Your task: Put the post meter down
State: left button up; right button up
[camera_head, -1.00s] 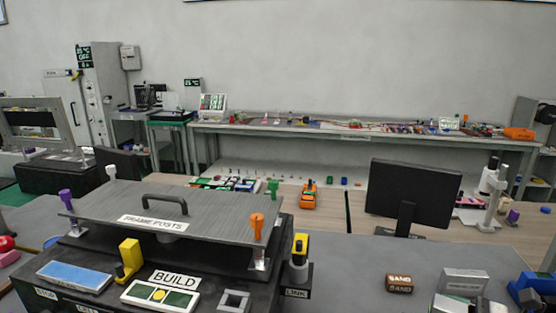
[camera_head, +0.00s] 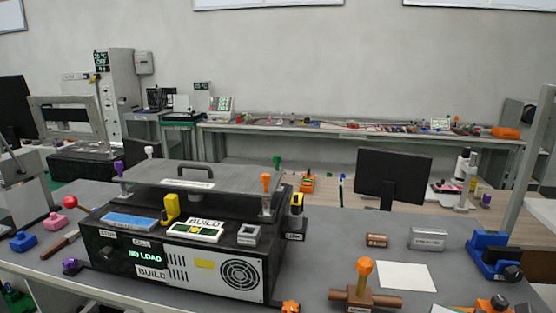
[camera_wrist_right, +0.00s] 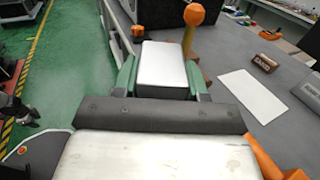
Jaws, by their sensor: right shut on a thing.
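My right gripper (camera_wrist_right: 162,85) fills the middle of the right wrist view, with green fingers on both sides of a pale silver-faced block (camera_wrist_right: 162,66). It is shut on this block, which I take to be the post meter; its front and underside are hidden. The gripper is in front of the bench, left of an orange ball-topped lever (camera_wrist_right: 193,15). I cannot pick out either gripper in the head view.
The grey bench (camera_head: 335,240) carries a dark BUILD console (camera_head: 170,265). The ball-topped lever (camera_head: 365,267) stands on a brown base near a white sheet (camera_head: 406,276). A brown block (camera_head: 377,240), a silver block (camera_head: 427,239) and a blue fixture (camera_head: 490,252) are beyond.

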jog(key=shift+m+t+h, duration=0.5)
jog(key=shift+m+t, duration=0.1)
jog(key=a+f, duration=0.3)
jog(key=shift+w+f, duration=0.2)
jog(key=shift+f, duration=0.1)
pick_arm(q)
jog(key=shift+w, duration=0.3)
pick_arm(e)
jog(key=s+a+f+m+t+h, duration=0.2)
jog(key=s+a+m+t+h, duration=0.4)
jog(key=h, duration=0.7)
jog(key=s+a+m, duration=0.2)
jog(key=a+m, duration=0.1)
jog(key=shift+s+m+h, duration=0.15)
jog(key=shift+m+h, duration=0.15)
pick_arm(q)
jog(key=shift+c, duration=0.7)
jog(key=shift+w, duration=0.1)
pick_arm(e)
jog(key=shift+d, duration=0.1)
